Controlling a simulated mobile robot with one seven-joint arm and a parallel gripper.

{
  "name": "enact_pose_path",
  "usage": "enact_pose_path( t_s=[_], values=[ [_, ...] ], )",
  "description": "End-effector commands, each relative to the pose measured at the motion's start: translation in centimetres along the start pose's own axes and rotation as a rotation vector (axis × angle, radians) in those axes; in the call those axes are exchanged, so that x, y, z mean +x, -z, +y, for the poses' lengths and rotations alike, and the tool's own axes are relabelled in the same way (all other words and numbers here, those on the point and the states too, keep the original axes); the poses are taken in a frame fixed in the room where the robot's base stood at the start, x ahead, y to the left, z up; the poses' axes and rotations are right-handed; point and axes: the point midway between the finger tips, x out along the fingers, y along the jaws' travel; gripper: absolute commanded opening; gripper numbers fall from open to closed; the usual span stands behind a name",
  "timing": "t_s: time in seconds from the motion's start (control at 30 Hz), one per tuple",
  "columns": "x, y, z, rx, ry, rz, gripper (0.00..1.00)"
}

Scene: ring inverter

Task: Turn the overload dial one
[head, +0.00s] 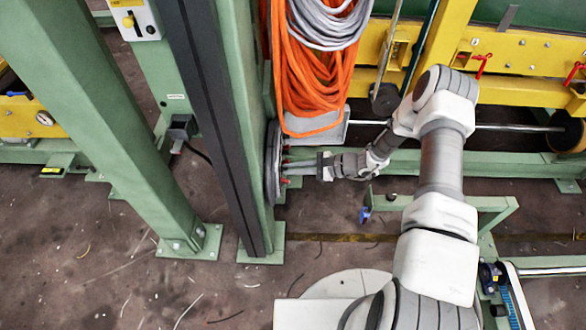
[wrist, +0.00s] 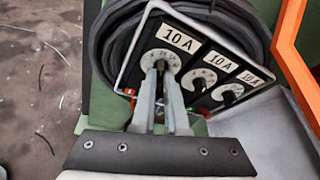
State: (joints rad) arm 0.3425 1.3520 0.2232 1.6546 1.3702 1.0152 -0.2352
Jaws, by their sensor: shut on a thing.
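A black panel (wrist: 191,67) with a pale edge carries three round dials, each beside a white "10 A" label. The leftmost dial (wrist: 171,59) has a white scale face and a dark knob. My gripper (wrist: 161,74) is shut on this knob, one fingertip on each side, and hides part of the dial's lower face. The middle dial (wrist: 201,80) and the right dial (wrist: 229,94) stand free to the right of my fingers. In the head view my gripper (head: 322,166) points left at the panel's edge, and the dial faces cannot be made out.
Thick black cable (wrist: 112,48) coils around the panel. Orange cable (head: 303,75) hangs just above my gripper in the head view, and an orange frame-like edge (wrist: 288,65) shows at the wrist view's right. A green post (head: 222,120) stands left of the panel.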

Motion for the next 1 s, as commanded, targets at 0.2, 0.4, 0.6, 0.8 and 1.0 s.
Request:
enact_pose_path(
  t_s=[0.2,0.4,0.6,0.8,1.0],
  values=[
    [-0.04,0.05,-0.03,0.038,-0.016,0.001,0.00],
    [-0.05,0.05,-0.05,0.045,-0.018,0.001,0.00],
    [-0.06,0.05,-0.05,0.044,-0.018,0.001,0.00],
    [-0.04,0.04,-0.05,0.044,-0.018,0.001,0.41],
    [-0.02,0.02,-0.04,0.044,-0.018,0.000,0.41]
  ],
)
